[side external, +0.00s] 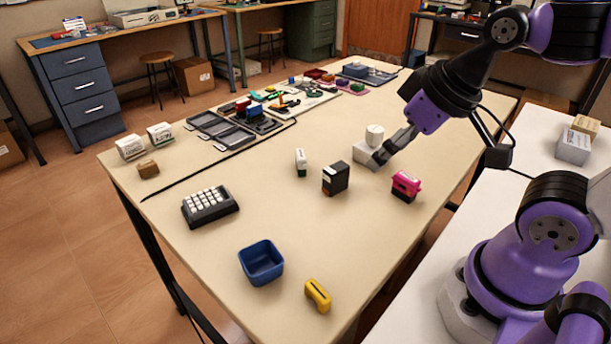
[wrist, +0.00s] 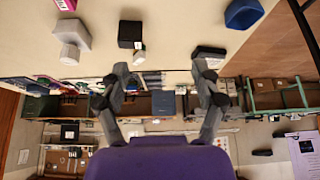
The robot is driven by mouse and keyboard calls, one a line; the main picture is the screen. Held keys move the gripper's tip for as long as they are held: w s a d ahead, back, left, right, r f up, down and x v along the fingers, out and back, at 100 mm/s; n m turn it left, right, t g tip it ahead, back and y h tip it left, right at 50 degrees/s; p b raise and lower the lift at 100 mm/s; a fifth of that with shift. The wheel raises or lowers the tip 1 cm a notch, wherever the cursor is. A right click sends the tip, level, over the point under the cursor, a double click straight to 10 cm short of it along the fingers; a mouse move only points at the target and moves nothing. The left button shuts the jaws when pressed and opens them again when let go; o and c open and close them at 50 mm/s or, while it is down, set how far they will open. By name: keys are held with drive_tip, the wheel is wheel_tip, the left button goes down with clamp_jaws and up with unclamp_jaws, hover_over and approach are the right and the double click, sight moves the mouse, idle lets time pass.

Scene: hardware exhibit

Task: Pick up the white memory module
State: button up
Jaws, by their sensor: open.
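A small white upright piece with a dark green base (side external: 300,162) stands mid-table; it looks like the white memory module, though I cannot read its label. In the wrist view it shows small (wrist: 139,56) beside a black box (wrist: 130,32). My gripper (side external: 386,151) is above the table to its right, overlapping a pale grey-white block (side external: 362,154) with a white round piece (side external: 374,131) on it. In the wrist view my gripper (wrist: 162,88) has its fingers wide apart, with nothing held between them.
The black box (side external: 336,179) stands between the white piece and a pink box (side external: 406,186). A black keypad with white keys (side external: 210,206), a blue bin (side external: 262,263) and a yellow piece (side external: 318,295) lie nearer. Trays (side external: 220,130) and small parts fill the far end.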

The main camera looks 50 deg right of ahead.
drive_tip(key=shift+c, duration=1.4)
drive_tip(key=m+g+h, duration=0.2)
drive_tip(key=m+h, duration=0.1)
drive_tip(key=m, duration=0.5)
hover_over(301, 154)
drive_tip(key=s+a, duration=0.3)
drive_tip(key=s, duration=0.1)
wheel_tip(301, 154, down, 7)
drive_tip(key=x, duration=0.4)
drive_tip(key=shift+w+d+f, duration=0.1)
drive_tip(key=shift+w+f, duration=0.1)
drive_tip(key=shift+w, duration=0.25)
drive_tip(key=shift+d+x, duration=0.2)
drive_tip(key=shift+x, duration=2.6)
